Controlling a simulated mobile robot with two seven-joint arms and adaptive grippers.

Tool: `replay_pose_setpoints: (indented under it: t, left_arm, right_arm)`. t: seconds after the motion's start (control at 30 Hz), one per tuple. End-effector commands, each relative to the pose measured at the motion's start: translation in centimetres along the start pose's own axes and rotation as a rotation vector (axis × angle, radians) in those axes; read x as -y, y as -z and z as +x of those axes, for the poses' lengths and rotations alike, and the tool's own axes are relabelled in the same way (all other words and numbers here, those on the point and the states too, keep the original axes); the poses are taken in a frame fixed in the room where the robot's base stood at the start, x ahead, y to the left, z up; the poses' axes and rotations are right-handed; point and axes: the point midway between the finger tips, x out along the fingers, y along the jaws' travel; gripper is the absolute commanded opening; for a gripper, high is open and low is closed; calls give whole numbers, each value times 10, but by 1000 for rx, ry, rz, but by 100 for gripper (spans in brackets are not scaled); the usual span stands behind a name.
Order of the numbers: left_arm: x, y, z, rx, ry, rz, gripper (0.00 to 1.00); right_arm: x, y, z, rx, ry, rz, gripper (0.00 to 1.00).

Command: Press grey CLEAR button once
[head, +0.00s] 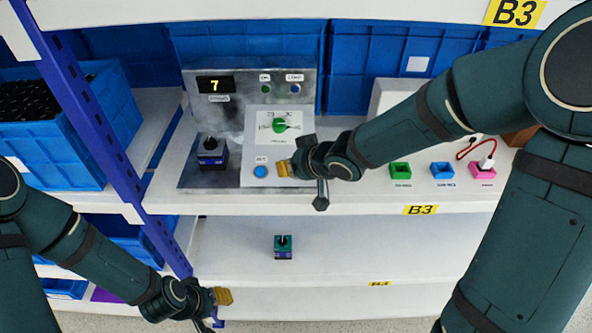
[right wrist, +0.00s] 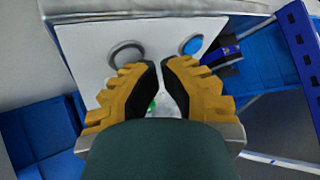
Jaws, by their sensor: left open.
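The control panel (head: 232,165) on the shelf has a round dial with a green knob (head: 279,126) and a blue button (head: 260,172). A grey ringed button (right wrist: 127,53) sits on the panel in the right wrist view, beside the blue button (right wrist: 192,45); its label is not readable. My right gripper (head: 285,168) is over the panel, right of the blue button, and hides the grey button's spot in the head view. Its yellow fingertips (right wrist: 161,64) are nearly together, with nothing held; contact cannot be told. My left gripper (head: 226,297) is open and empty, low at the left.
The display (head: 215,85) reads 7. A black-topped switch block (head: 211,155) stands left of the dial. Green (head: 400,171), blue (head: 442,171) and pink (head: 482,172) holders stand to the right. A green block (head: 283,246) is on the lower shelf. A blue post (head: 90,110) rises at left.

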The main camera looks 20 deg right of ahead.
Motion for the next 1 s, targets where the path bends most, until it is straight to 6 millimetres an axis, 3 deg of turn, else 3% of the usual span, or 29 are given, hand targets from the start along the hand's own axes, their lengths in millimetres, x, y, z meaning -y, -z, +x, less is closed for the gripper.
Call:
replay_pose_setpoints:
  t: [0.67,1.0]
  left_arm:
    - [1,0,2,0,0,0,47]
    - [-3,1,-9,0,0,0,47]
  right_arm:
    - [-2,-2,3,1,0,1,0]
    - [4,6,-9,-1,-1,1,0]
